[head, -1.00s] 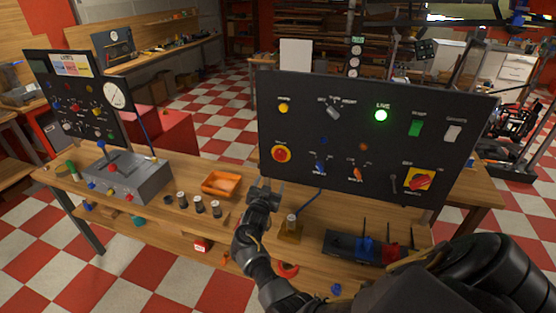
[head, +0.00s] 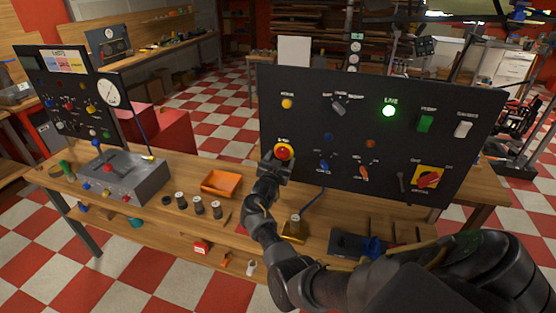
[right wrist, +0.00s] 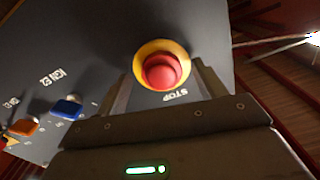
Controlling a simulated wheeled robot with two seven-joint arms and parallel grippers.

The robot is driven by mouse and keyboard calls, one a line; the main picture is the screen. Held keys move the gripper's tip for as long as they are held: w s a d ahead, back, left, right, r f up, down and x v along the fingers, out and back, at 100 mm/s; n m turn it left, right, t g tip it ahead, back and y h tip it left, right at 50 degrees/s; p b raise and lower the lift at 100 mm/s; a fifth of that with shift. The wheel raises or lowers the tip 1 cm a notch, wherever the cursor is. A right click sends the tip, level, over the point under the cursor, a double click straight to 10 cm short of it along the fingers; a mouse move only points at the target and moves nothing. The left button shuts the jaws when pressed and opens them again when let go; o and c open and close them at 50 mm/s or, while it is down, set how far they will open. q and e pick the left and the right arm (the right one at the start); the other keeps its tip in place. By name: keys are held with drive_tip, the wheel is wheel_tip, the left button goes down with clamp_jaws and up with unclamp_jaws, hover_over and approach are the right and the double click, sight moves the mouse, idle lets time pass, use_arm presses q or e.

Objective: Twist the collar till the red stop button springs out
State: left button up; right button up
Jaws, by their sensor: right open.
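The red stop button (head: 283,150) with its yellow collar sits at the lower left of the black upright panel (head: 310,100). In the right wrist view, the red button (right wrist: 162,71) stands in the middle of the yellow collar (right wrist: 145,52), above an upside-down STOP label. My right gripper (head: 278,161) is right in front of the button. In the right wrist view, its open fingers (right wrist: 163,80) stand either side of the collar, with no clear grip on it. I cannot tell whether they touch it. My left gripper is out of view.
A green lamp (head: 389,111) glows on the panel. A blue knob (head: 323,165) and an orange knob (head: 364,172) sit right of the stop button. An orange tray (head: 221,184) and several small cylinders stand on the bench to the left. My right arm covers the bench front.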

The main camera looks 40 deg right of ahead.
drive_tip(key=shift+w+d, duration=0.25)
drive_tip(key=shift+d, duration=0.05)
